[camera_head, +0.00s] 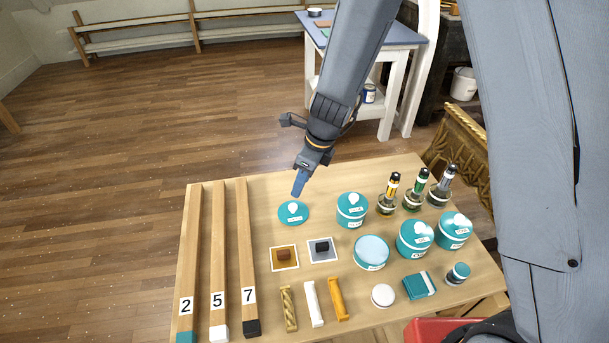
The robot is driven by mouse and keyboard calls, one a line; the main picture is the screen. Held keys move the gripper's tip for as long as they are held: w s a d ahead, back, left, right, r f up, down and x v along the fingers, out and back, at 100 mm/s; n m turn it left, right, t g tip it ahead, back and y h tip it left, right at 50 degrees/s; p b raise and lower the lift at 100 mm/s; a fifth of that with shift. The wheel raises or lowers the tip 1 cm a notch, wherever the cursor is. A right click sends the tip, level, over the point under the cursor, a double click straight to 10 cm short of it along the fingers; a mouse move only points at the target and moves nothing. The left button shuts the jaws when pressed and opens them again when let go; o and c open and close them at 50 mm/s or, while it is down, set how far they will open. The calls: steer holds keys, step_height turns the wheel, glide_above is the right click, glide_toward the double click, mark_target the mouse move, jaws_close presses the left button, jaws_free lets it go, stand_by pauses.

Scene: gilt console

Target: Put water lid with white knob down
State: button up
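The teal lid with a white knob (288,219) is at the back left of the table, right of the long wooden bars. It looks level and appears to lie on the tabletop; its label is too small to read. My gripper (298,193) points down just above the knob, with its fingertips at or very near it. The fingers are seen edge-on, so I cannot tell whether they are open or touch the knob. A teal container with a pale round top and no knob (371,253) stands to the lower right.
Lidded teal jars (352,212) (415,240) (453,232) and dark bottles (413,196) stand on the right of the wooden table (212,256). Long numbered bars (219,255) lie at left. Two framed tiles (285,258) (323,250) lie in front of the lid.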

steer(key=shift+v, duration=0.95)
steer(key=s+d+r+n+h, duration=0.1)
steer(key=s+d+r+n, duration=0.4)
steer(key=s+d+n, duration=0.3)
steer(key=s+d+r+n+h, duration=0.1)
steer(key=s+d+r+n, duration=0.4)
steer(key=d+n, duration=0.9)
steer(key=s, duration=0.2)
steer(key=shift+s+d+r+h, duration=0.2)
steer(key=shift+s+d+h, duration=0.15)
steer(key=shift+s+h, duration=0.05)
